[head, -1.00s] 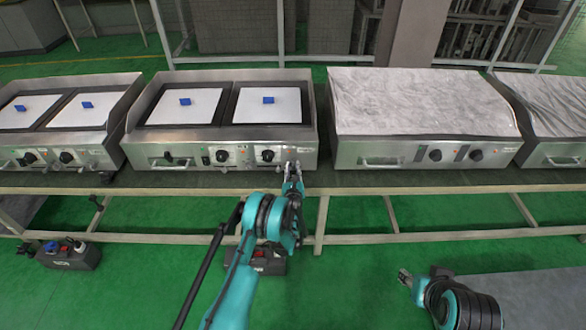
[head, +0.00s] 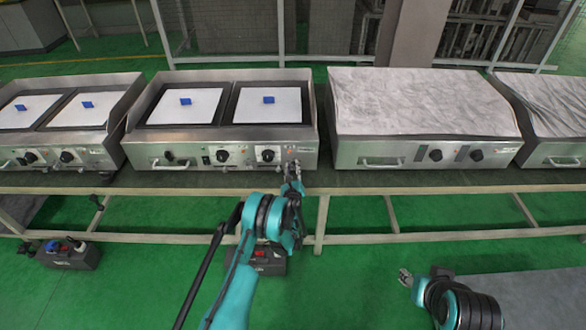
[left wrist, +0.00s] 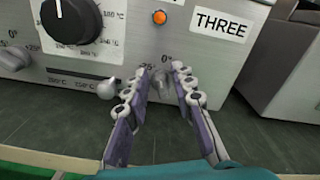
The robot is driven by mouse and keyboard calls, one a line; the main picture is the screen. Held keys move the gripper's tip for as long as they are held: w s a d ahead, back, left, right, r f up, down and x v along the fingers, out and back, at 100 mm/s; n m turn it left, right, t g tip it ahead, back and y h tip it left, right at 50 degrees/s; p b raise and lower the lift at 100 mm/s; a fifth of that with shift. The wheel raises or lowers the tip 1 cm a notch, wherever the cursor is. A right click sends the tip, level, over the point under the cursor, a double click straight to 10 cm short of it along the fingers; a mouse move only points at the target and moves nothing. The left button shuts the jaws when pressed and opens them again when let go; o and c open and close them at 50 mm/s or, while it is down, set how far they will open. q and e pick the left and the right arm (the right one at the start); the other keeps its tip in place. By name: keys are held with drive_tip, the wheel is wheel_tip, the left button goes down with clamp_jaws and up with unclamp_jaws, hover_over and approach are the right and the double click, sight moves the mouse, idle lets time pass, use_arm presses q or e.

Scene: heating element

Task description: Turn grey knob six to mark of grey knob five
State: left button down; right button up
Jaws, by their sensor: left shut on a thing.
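My left gripper (head: 291,172) is at the lower right of the front panel of the second griddle from the left (head: 222,156). In the left wrist view its fingers (left wrist: 162,76) close on both sides of a small grey knob (left wrist: 159,86), largely hidden between them. A "0°" mark shows just above that knob. I see no knob numbers. My right gripper (head: 404,276) is low at the right, away from the griddles, and its jaws are too small to judge.
A large black knob (left wrist: 70,20), an orange lamp (left wrist: 159,17) and a "THREE" label (left wrist: 222,24) are above the grey knobs. A cloth-covered griddle (head: 420,100) stands to the right across a narrow gap. All stand on a long bench (head: 450,186).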

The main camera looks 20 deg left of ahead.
sight(292, 145)
use_arm(q)
drive_tip(key=n, duration=0.3)
drive_tip(key=shift+a+f+n, duration=0.15)
drive_tip(key=shift+n, duration=0.15)
drive_tip(key=shift+a+f+n, duration=0.1)
drive_tip(key=shift+n, duration=1.7)
drive_tip(key=c, duration=1.6)
unclamp_jaws()
drive_tip(key=shift+f, duration=0.1)
drive_tip(key=shift+o, duration=0.2)
wheel_tip(292, 145, up, 10)
drive_tip(key=shift+r, duration=0.1)
